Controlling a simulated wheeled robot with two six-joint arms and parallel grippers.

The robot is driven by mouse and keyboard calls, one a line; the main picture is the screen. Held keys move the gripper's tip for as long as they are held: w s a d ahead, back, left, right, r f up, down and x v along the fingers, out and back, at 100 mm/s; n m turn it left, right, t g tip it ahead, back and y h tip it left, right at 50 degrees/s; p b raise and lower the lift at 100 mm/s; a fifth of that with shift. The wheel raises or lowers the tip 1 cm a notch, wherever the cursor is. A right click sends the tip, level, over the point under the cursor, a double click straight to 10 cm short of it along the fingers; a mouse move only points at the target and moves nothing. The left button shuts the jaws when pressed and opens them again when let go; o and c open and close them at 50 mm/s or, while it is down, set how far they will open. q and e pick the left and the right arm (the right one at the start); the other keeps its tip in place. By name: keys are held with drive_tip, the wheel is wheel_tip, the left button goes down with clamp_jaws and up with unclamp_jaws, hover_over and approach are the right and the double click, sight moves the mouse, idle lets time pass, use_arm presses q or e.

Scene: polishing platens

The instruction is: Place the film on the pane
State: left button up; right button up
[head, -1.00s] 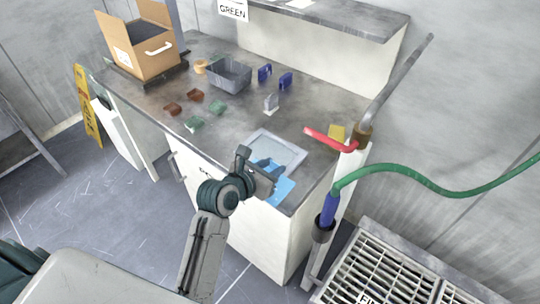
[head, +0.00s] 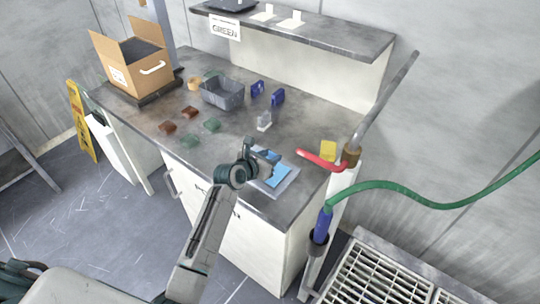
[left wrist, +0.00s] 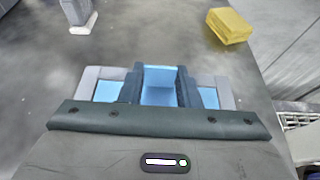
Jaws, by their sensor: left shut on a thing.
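The pane (head: 291,187) lies flat on the counter near its front right corner; it has a pale grey border. The light blue film (head: 277,175) is over the pane, inside its border as seen from the head. My left gripper (head: 264,158) is above the pane and shut on the film. In the left wrist view the film (left wrist: 160,94) shows between the fingers and on both sides of them, with the pane's border (left wrist: 226,92) beyond its edges. I cannot tell whether the film touches the pane. My right gripper is out of view.
A red handle (head: 318,160) and a yellow block (head: 328,150) are right of the pane. A small clear-and-white item (head: 264,121) stands behind it. A grey bin (head: 222,94), blue items (head: 277,97) and brown and green pieces lie further left. A green hose (head: 430,203) hangs right.

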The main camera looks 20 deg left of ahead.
use_arm(q)
drive_tip(key=shift+f, duration=0.2)
drive_tip(key=o, duration=0.9)
drive_tip(key=shift+o, duration=0.2)
drive_tip(key=shift+r, duration=0.1)
drive_tip(key=b+v, duration=0.1)
drive_tip(key=v, duration=1.1)
